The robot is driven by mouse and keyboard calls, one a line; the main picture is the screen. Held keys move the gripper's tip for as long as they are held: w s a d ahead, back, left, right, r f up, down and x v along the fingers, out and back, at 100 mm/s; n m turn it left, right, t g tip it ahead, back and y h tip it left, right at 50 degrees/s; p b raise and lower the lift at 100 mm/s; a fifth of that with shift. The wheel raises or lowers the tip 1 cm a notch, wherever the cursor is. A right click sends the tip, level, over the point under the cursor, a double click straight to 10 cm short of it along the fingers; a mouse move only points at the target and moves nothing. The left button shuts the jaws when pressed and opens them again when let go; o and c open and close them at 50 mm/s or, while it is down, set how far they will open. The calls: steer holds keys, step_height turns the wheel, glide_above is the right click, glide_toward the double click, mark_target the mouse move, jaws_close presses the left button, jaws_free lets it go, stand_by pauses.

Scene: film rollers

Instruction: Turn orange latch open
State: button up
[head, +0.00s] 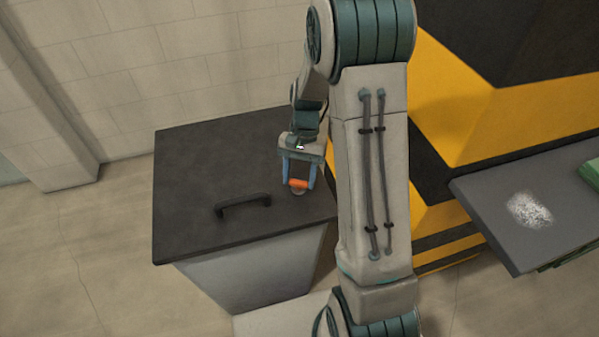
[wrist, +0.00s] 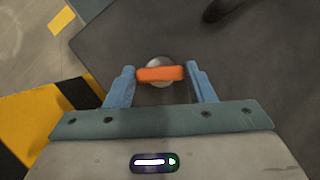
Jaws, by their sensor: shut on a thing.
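The orange latch (head: 298,183) is a short bar on a round metal base, set on the dark top (head: 200,175) of a grey box near its right edge. In the wrist view the latch (wrist: 161,74) lies crosswise between the two blue fingers, with the metal base (wrist: 159,62) showing behind it. My gripper (head: 298,187) points down at the latch and is shut on it, one finger at each end of the bar. In the wrist view my gripper (wrist: 160,72) covers none of the bar's middle.
A black handle (head: 243,204) stands on the dark top, left of the latch. A yellow and black machine (head: 470,110) is at the right behind my arm. A grey shelf (head: 510,240) with a white speckled patch juts in at the right. Pale floor lies at the left.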

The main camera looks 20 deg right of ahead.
steer(key=n+h, duration=0.1)
steer(key=n, duration=0.1)
steer(key=n+p, duration=0.1)
steer(key=n, duration=0.1)
steer(key=shift+w+a+n+h, duration=0.1)
steer(key=shift+n+h, duration=0.2)
steer(key=shift+h, duration=0.1)
stand_by(0.4)
steer(key=o, duration=1)
steer(key=v, duration=1.3)
steer(key=shift+w+a+r+p, duration=0.1)
steer(key=shift+w+r+p, duration=0.2)
steer(key=shift+w+p, duration=0.1)
